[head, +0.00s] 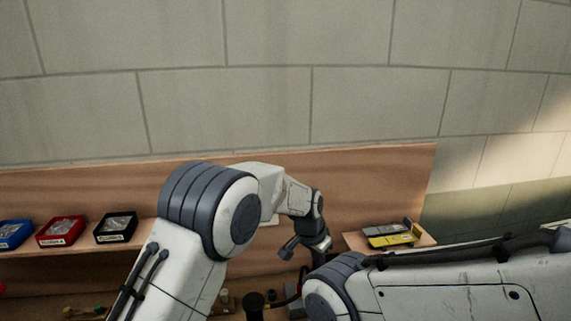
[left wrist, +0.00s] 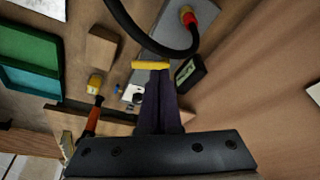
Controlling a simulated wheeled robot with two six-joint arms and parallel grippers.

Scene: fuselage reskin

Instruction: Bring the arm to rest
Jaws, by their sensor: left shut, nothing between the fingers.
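My left arm rises from the lower left in the head view, bends at a large grey elbow and reaches right over the workbench. Its gripper (head: 318,243) hangs in front of the wooden back panel, small and partly dark. In the left wrist view the dark fingers of my left gripper (left wrist: 160,88) lie together, shut and empty. A yellow bar (left wrist: 150,65) shows just beyond their tips. My right arm (head: 450,283) comes in from the right along the bottom of the head view; its gripper is not visible.
A wooden shelf carries a blue bin (head: 14,235), a red bin (head: 62,231) and a black bin (head: 115,228). A yellow-and-grey item (head: 392,234) sits on a ledge at right. The left wrist view shows an orange-handled tool (left wrist: 93,115), a black cable (left wrist: 140,38) and a green tray (left wrist: 30,47).

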